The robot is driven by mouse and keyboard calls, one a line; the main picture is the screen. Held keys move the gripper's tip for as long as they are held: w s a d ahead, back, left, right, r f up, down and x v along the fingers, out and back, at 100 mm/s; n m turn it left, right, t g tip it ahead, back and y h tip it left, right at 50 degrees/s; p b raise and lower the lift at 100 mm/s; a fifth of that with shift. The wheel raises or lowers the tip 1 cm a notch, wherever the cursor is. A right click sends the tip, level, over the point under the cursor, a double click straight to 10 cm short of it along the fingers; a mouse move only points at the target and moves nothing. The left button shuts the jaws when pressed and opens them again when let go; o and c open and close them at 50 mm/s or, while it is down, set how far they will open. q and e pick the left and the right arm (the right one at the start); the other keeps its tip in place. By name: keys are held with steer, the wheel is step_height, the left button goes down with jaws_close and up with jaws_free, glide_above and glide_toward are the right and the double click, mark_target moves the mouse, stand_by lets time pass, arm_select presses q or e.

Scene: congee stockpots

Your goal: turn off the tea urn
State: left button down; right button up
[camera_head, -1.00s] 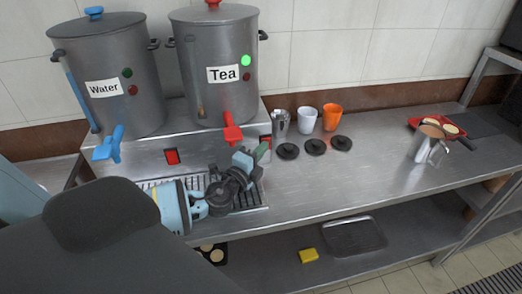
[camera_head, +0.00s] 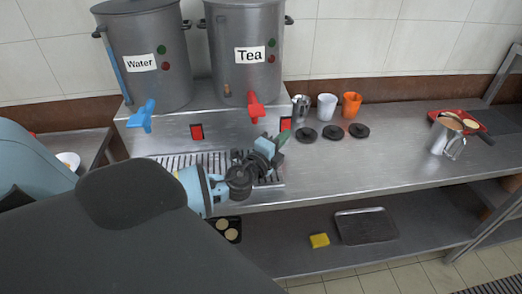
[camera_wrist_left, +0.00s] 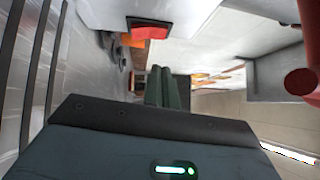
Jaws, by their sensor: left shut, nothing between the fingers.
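The tea urn (camera_head: 235,80) is a tall grey pot labelled "Tea", with a red tap (camera_head: 255,106). Its upper green lamp (camera_head: 272,43) is dark, with a dark red lamp (camera_head: 271,58) below it. A red switch (camera_head: 286,123) sits on the stand's front below and right of the tap, partly behind my gripper. A red switch in a dark frame also shows in the left wrist view (camera_wrist_left: 150,30). My left gripper (camera_head: 283,138) is shut and empty, its fingertips close to that switch; contact cannot be told. My right gripper is not in view.
The water urn (camera_head: 150,85), with a blue tap (camera_head: 142,116), stands left of the tea urn, with another red switch (camera_head: 197,131) below. A metal cup (camera_head: 300,108), white cup (camera_head: 327,107), orange cup (camera_head: 352,104) and black lids stand right. The counter's middle right is clear.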

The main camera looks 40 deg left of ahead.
arm_select(q)
steer(key=s, duration=0.9)
steer(key=shift+s+d+r+b, duration=0.2)
steer(key=shift+d+r+b, duration=0.15)
steer(key=shift+d, duration=0.05)
steer(key=shift+s, duration=0.4)
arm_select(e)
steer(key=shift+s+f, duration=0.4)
arm_select(q)
steer(key=shift+r, duration=0.1)
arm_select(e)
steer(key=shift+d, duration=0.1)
